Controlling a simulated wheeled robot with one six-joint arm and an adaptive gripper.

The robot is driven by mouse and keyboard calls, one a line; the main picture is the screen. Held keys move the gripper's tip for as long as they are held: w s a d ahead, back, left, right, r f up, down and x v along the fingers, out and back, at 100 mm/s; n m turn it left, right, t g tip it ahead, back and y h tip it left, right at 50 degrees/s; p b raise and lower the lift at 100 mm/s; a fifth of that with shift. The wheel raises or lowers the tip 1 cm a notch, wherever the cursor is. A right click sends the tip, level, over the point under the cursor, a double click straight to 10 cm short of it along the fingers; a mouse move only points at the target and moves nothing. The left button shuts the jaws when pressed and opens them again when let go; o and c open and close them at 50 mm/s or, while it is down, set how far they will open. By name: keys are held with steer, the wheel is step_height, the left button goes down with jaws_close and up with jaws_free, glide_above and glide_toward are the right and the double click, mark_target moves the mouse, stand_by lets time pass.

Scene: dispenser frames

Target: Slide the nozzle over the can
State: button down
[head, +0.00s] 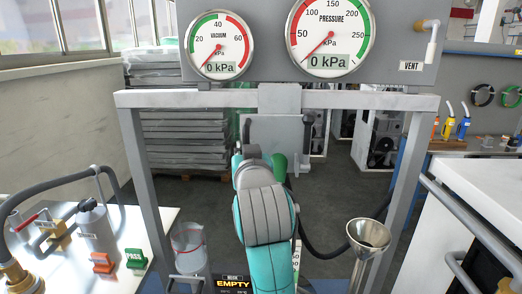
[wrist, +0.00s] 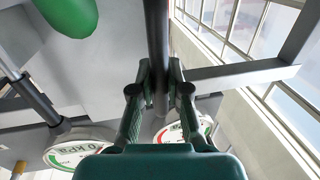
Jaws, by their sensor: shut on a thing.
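My gripper (wrist: 159,72) is shut on a dark grey rod (wrist: 157,28) in the wrist view; the rod stands between its fingers. In the head view my teal arm covers the gripper, and part of a dark upright rod (head: 247,128) shows above it. A clear can-like vessel (head: 187,242) with a red line stands low, left of my arm. A rounded green part (head: 279,165) is just right of the arm; a green part also shows in the wrist view (wrist: 70,14). I cannot tell which part is the nozzle; its outlet is hidden.
A grey metal frame (head: 220,98) carries vacuum (head: 219,46) and pressure (head: 330,38) gauges, both reading 0 kPa. A steel funnel (head: 368,234) stands at right. An EMPTY display (head: 233,283) is at the bottom. A hosed metal canister (head: 97,226) stands on the left table.

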stand_by(0.3)
steer(key=c, duration=1.1)
jaws_free()
steer(key=shift+c, duration=0.2)
steer(key=s+d, duration=0.2)
steer(key=s, duration=0.9)
steer(key=shift+s+d, duration=0.15)
steer(key=shift+s, duration=0.25)
